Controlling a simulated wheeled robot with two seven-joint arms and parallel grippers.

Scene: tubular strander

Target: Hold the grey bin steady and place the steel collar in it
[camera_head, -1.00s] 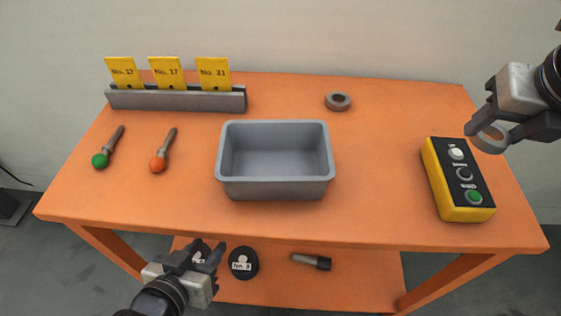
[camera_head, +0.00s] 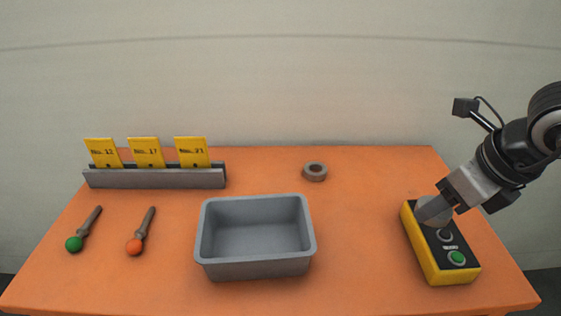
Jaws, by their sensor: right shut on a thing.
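The grey bin (camera_head: 255,268) stands open and empty on the orange table, near the middle. My right gripper (camera_head: 440,205) reaches in from the right, over the far end of the yellow button box. It is shut on the steel collar (camera_head: 433,210), a light grey round piece at its fingertips, partly hidden by the fingers. The collar is to the right of the bin and apart from it. Whether the collar touches the box below cannot be told. My left gripper is out of the picture, and nothing holds the bin.
The yellow button box (camera_head: 447,270) has a green button in front. A dark ring (camera_head: 315,172) lies behind the bin. A card rack (camera_head: 155,179) stands back left. A green-ended tool (camera_head: 82,232) and an orange-ended tool (camera_head: 140,234) lie left. Table between bin and box is clear.

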